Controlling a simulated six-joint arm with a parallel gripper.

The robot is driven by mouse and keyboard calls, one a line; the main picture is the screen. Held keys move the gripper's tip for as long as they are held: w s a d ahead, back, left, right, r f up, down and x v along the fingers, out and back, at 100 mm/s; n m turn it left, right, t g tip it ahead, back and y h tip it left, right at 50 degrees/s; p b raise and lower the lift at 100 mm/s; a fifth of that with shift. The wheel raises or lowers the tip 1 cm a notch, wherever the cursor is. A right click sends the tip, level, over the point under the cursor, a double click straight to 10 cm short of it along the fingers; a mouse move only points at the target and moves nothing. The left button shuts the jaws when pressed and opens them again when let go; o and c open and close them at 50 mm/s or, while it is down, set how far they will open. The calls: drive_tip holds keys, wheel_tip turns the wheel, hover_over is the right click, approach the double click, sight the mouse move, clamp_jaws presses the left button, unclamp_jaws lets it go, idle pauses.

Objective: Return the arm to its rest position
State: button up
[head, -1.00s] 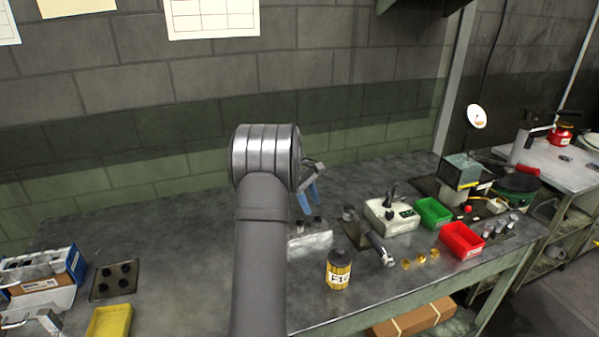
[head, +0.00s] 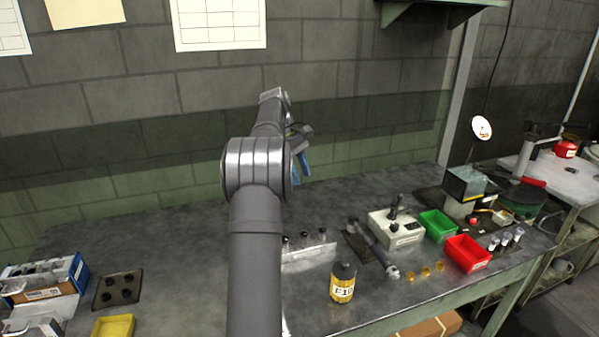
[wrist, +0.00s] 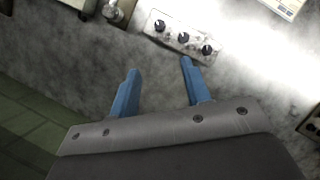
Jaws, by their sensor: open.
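My gripper (head: 302,165) shows in the head view just right of my arm's elbow, raised above the back of the workbench (head: 200,243). Its blue fingers point down, and my own arm hides part of it. In the wrist view my gripper (wrist: 158,80) has its two blue fingers spread wide with nothing between them. Beyond the fingertips lies a pale block with several dark knobs (wrist: 183,37). The same block (head: 310,252) sits on the bench in the head view, partly behind my arm.
A labelled bottle (head: 343,283), a control box with a lever (head: 397,228), a green bin (head: 437,225) and a red bin (head: 467,253) stand to the right. A yellow tray (head: 113,326) and a dark plate with holes (head: 118,290) lie at left. The wall is behind.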

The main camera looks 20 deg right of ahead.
sight(321, 231)
drive_tip(key=x, duration=1.7)
drive_tip(key=shift+s+d+f, duration=0.15)
drive_tip(key=shift+f, duration=0.05)
drive_tip(key=shift+s+n+h, duration=0.15)
drive_tip(key=shift+n+h, duration=0.25)
drive_tip(key=shift+n, duration=0.6)
drive_tip(key=n+t, duration=0.1)
drive_tip(key=n, duration=0.2)
drive_tip(key=shift+s+a+n+t+h, duration=0.2)
drive_tip(key=shift+a+n+t+h, duration=0.1)
drive_tip(key=shift+n+t, duration=0.1)
drive_tip(key=n+t, duration=0.1)
drive_tip(key=n, duration=0.3)
drive_tip(key=n+t, duration=0.1)
drive_tip(key=n, duration=0.1)
drive_tip(key=shift+s+n+t, duration=0.3)
drive_tip(key=shift+s+n, duration=0.1)
drive_tip(key=shift+a+r, duration=0.15)
drive_tip(key=shift+r, duration=0.35)
idle(0.3)
idle(2.6)
